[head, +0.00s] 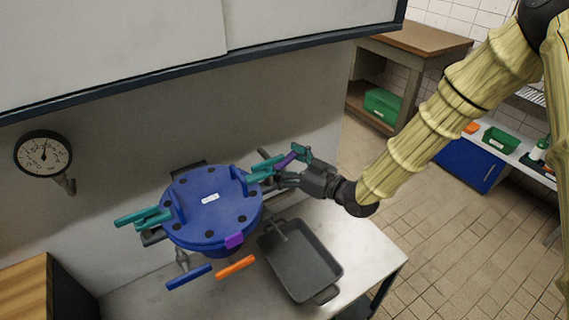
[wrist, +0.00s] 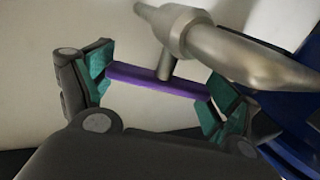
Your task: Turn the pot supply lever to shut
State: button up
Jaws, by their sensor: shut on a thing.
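A purple lever (wrist: 158,82) is a straight bar on a short stem under a grey metal pipe (wrist: 215,45). My gripper (wrist: 160,85) is shut on it, with one teal-padded finger at each end of the bar. In the head view the purple lever (head: 288,159) shows between the fingers of my gripper (head: 286,163), just right of the blue round pot (head: 209,220). The fingers partly hide the lever and its pipe. No label on the lever can be read.
A blue lever (head: 188,277) and an orange lever (head: 236,267) sit below the pot. A dark tray (head: 300,262) lies on the light bench (head: 370,252). A gauge (head: 43,154) is on the wall.

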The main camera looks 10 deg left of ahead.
jog(key=shift+m+t+h+b, duration=0.85)
jog(key=shift+m+t, duration=0.45)
jog(key=shift+t, duration=0.4)
jog(key=shift+w+d+m+t+h, duration=0.25)
jog(key=shift+d+m+t+h, duration=0.15)
jog(key=shift+t, duration=0.2)
jog(key=shift+a+r, duration=0.15)
jog(key=shift+r, duration=0.05)
